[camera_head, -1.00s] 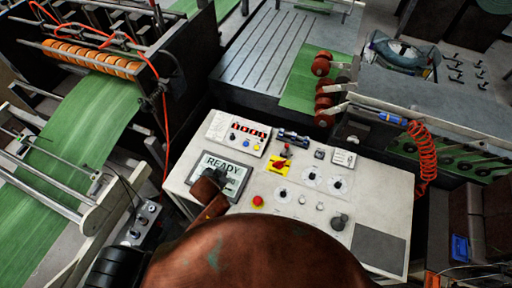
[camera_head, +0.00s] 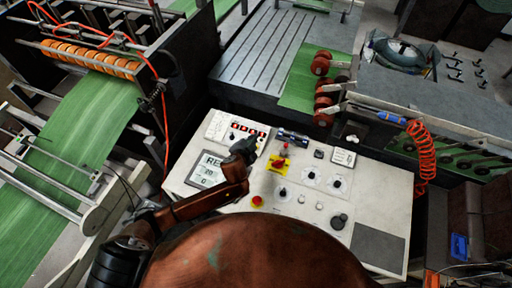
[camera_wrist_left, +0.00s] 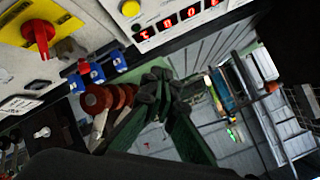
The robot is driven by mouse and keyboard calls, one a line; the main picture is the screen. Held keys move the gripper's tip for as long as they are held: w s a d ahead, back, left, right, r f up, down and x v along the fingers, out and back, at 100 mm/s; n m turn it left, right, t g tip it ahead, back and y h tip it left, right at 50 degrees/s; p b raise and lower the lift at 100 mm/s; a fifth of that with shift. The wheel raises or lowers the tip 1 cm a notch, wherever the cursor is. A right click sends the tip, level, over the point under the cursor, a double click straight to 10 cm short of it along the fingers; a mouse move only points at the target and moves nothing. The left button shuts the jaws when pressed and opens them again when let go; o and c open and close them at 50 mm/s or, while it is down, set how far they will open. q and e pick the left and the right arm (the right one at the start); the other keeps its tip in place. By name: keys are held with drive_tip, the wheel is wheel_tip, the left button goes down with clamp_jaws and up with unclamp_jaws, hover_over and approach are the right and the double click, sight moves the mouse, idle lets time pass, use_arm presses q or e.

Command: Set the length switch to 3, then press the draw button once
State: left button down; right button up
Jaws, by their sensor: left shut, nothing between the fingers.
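My left gripper (camera_head: 243,150) is shut and empty, over the upper middle of the white control panel (camera_head: 235,209), between the screen and the red switch. Its dark fingers also show in the left wrist view (camera_wrist_left: 160,88). Three dials with black pointers on pale round scales (camera_head: 283,193) (camera_head: 310,178) (camera_head: 337,184) sit right of the gripper. Small pale buttons (camera_head: 302,199) (camera_head: 320,206) lie below them. The labels are too small to read, so I cannot tell which is the length switch or draw button. My right gripper is not in view.
A red switch on a yellow plate (camera_head: 276,164) sits close by; it is large in the left wrist view (camera_wrist_left: 40,36). A red button (camera_head: 257,201), a dark round knob (camera_head: 339,221) and the partly covered screen (camera_head: 207,170) share the panel. Red digits (camera_head: 248,130) glow along the top.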

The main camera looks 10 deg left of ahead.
use_arm(q)
drive_tip(key=f+b, duration=0.2)
drive_tip(key=w+f+b, duration=0.1)
drive_tip(key=f+b, duration=0.1)
drive_tip(key=b, duration=0.1)
drive_tip(key=f+b, duration=0.2)
drive_tip(key=f, duration=0.1)
drive_tip(key=shift+w+d+f, duration=0.1)
drive_tip(key=shift+w+d, duration=0.05)
drive_tip(key=shift+w, duration=0.1)
drive_tip(key=shift+w+f+b, duration=0.2)
drive_tip(key=shift+f+b, duration=0.3)
drive_tip(key=shift+f, duration=0.1)
drive_tip(key=shift+f, duration=0.1)
idle(0.6)
drive_tip(key=shift+w+f, duration=0.1)
drive_tip(key=shift+f, duration=0.2)
